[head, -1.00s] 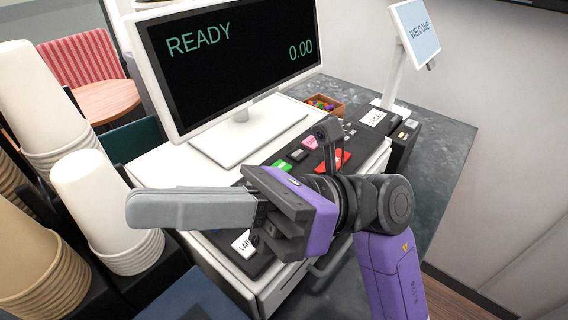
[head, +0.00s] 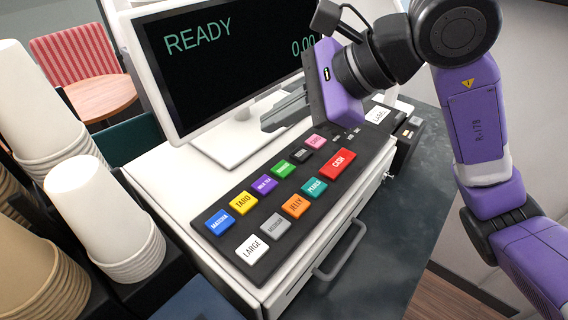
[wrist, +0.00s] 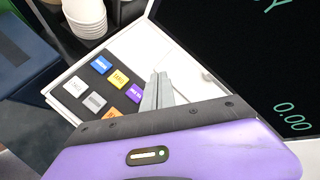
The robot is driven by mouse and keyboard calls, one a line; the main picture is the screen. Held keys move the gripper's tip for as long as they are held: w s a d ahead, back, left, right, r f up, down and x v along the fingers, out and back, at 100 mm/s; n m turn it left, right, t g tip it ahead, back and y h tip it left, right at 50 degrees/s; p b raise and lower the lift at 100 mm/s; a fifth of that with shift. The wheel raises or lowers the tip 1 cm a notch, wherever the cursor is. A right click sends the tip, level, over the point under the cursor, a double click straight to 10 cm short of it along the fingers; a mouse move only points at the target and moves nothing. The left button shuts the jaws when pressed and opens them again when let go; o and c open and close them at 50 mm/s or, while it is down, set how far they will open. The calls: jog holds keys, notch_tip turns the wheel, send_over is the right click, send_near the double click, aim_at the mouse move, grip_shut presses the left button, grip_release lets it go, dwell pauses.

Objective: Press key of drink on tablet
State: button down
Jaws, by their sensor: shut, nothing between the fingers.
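The key panel (head: 262,262) lies on top of the white register (head: 150,172) in the head view. It carries coloured keys: blue (head: 219,221), yellow TARO (head: 243,202), purple (head: 264,184), green (head: 284,168), orange JELLY (head: 295,206), teal PEARLS (head: 314,187), pink (head: 316,142), red CASH (head: 338,163), grey (head: 274,225) and white LARGE (head: 252,248). A screen (head: 225,60) reads READY and 0.00. My gripper (head: 268,123) is shut and empty, above the register near the screen's lower right. In the wrist view its fingertips (wrist: 157,78) show beside the purple key (wrist: 134,93).
Stacks of white cups (head: 105,215) and brown cups (head: 35,280) stand at the left. The register's front has a drawer handle (head: 340,252). A round table (head: 100,97) and striped chair (head: 75,52) are behind.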

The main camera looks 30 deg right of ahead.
jog(key=d, duration=0.1)
jog(key=w+d+h, duration=0.1)
jog(key=shift+d+r, duration=0.2)
jog(key=shift+d, duration=0.1)
jog(key=b, duration=0.4)
send_over(288, 169)
notch_tip(288, 169, down, 8)
jog(key=shift+r, duration=0.15)
jog(key=shift+f+b, duration=0.6)
jog(key=shift+b, duration=0.05)
jog(key=shift+f+b, duration=0.8)
jog(key=shift+b, duration=0.7)
dwell(2.1)
jog(key=shift+r, duration=0.85)
jog(key=shift+r+p, duration=0.15)
jog(key=shift+p, duration=0.15)
